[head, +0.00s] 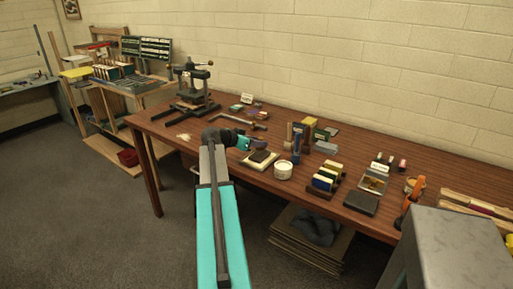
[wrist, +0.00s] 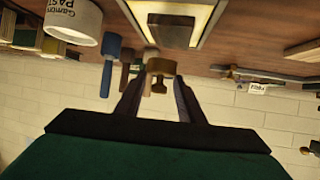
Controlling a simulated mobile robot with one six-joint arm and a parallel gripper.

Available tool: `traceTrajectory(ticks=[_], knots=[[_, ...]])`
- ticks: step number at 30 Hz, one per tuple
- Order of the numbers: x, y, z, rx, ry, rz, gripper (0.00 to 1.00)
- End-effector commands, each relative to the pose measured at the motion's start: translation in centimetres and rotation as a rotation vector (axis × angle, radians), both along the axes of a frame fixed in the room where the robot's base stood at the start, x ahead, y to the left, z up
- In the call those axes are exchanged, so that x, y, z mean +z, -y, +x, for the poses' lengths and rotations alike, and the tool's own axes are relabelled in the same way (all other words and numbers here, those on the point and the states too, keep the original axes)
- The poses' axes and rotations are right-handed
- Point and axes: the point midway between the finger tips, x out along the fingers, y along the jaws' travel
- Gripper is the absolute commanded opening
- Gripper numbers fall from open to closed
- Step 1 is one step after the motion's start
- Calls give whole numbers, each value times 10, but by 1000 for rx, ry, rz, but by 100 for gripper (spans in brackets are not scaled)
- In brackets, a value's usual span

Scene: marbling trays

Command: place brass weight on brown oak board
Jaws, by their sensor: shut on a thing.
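My gripper (wrist: 158,84) is shut on the brass weight (wrist: 160,66), a small brass-coloured knobbed piece at the fingertips in the wrist view. In the head view my gripper (head: 248,144) is over the table, and the weight is too small to make out clearly. Close by is a dark brown slab (head: 260,156) on a pale tray (head: 249,163); the wrist view also shows the slab (wrist: 172,31) inside the pale rim (wrist: 207,14). I cannot tell for sure whether this slab is the brown oak board. The weight appears held clear of it.
A white paste tub (head: 284,171) and a blue-handled tool (head: 296,151) stand right of the tray. A black press (head: 191,84) stands at the back left of the wooden table (head: 225,184).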

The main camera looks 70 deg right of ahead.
Motion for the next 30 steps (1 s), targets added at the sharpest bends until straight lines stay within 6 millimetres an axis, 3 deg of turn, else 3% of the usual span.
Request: traceTrajectory(ticks=[4, 18, 30], knots=[[1, 9, 5, 0, -1, -3, 0], [-1, 10, 5, 1, -1, -3, 0], [-30, 10, 5, 1, -2, -1, 0]])
